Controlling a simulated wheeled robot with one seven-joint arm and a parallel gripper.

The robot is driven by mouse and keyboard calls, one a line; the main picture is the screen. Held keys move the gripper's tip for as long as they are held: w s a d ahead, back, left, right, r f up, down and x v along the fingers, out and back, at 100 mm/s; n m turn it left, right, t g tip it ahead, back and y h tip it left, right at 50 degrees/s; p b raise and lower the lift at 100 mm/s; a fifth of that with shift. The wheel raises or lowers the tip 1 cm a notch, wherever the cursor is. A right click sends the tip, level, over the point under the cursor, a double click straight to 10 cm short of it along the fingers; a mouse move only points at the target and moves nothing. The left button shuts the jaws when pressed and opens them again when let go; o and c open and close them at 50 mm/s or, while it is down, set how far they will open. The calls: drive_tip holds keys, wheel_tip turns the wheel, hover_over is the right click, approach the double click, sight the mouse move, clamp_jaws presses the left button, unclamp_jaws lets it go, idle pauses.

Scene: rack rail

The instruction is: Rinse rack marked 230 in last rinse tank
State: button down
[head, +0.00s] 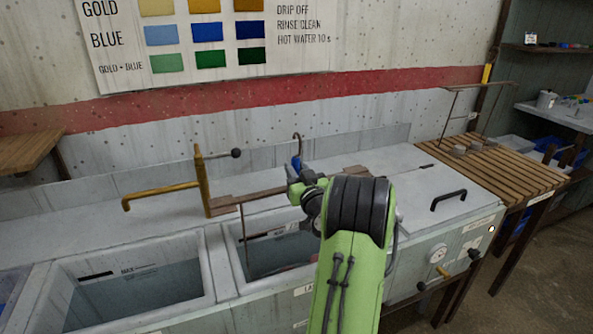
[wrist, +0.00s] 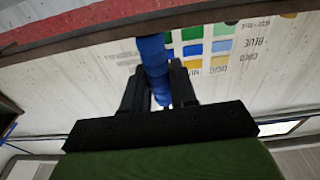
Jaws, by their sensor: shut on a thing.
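My gripper (head: 303,186) is shut on the blue grip (head: 296,163) of a rack, below a thin metal hook. The wrist view shows the blue grip (wrist: 153,65) between both fingers. The rack's brown top bar (head: 265,196) runs across above an open tank (head: 228,240), the right one of two open tanks. A thin rod of the rack hangs from the bar into that tank. My arm hides the rack's right part and much of its lower part. No mark 230 can be read. The other open tank (head: 205,290) stands to the left, with water inside.
A brass tap (head: 203,182) with a side spout stands behind the tanks, close to the bar's left end. A closed lid with a black handle (head: 449,200) lies to the right. Another rack (head: 478,87) with several grey pieces stands on the slatted wooden bench (head: 500,175).

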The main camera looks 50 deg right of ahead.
drive_tip(key=shift+r, duration=0.1)
drive_tip(key=r+p, duration=0.3)
drive_tip(key=r, duration=0.3)
drive_tip(key=s+r+p, duration=0.1)
drive_tip(key=r+p, duration=0.3)
drive_tip(key=r, duration=0.2)
drive_tip(key=a+r+p, duration=0.1)
drive_tip(key=r+p, duration=0.2)
drive_tip(key=r, duration=0.3)
drive_tip(key=shift+s+p, duration=0.35)
drive_tip(key=shift+p, duration=0.05)
drive_tip(key=shift+f, duration=0.1)
